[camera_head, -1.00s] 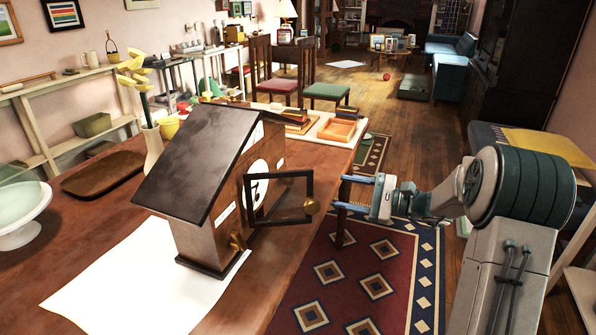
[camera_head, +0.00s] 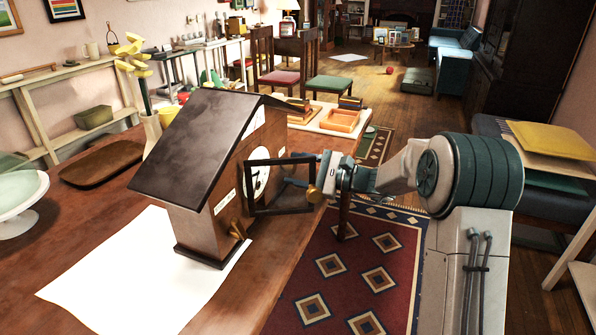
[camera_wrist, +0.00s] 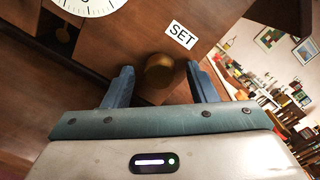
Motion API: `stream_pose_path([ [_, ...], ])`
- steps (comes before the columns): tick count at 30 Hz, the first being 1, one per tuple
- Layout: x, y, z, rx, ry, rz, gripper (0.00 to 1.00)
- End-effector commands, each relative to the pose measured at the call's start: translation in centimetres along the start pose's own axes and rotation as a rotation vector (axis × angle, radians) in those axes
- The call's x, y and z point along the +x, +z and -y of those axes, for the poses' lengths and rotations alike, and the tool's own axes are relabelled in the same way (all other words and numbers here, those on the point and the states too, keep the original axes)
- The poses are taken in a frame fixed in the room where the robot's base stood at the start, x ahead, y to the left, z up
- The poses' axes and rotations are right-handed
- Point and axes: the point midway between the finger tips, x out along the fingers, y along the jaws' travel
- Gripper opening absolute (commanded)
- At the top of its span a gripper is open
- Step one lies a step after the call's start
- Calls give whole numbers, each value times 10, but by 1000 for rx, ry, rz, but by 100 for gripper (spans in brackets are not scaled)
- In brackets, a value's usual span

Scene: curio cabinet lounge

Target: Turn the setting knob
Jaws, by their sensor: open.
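A house-shaped wooden clock (camera_head: 205,185) with a dark roof stands on the table. Its white dial (camera_head: 260,182) faces right, and a dark framed door (camera_head: 252,203) with a round brass knob stands swung out from it. In the wrist view, a round brass setting knob (camera_wrist: 160,70) beside a white SET label (camera_wrist: 181,35) appears between my two blue fingertips. I cannot tell if they touch it.
The open door frame is very close to my gripper. White paper (camera_head: 120,275) lies under the clock on the wooden table (camera_head: 225,310). An orange tray (camera_head: 340,121) is behind the clock. A patterned rug (camera_head: 345,290) covers the floor to the right.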

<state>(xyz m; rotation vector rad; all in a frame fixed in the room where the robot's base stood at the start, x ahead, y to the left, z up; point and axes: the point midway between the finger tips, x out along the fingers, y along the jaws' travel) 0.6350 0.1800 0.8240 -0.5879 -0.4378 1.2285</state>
Motion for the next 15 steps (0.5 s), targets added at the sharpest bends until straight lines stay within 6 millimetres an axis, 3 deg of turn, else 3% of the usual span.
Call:
stream_pose_path([
  [9, 2, 0, 0, 0, -1, 0, 49],
  [13, 2, 0, 0, 0, -1, 0, 13],
  [15, 2, 0, 0, 0, -1, 0, 8],
])
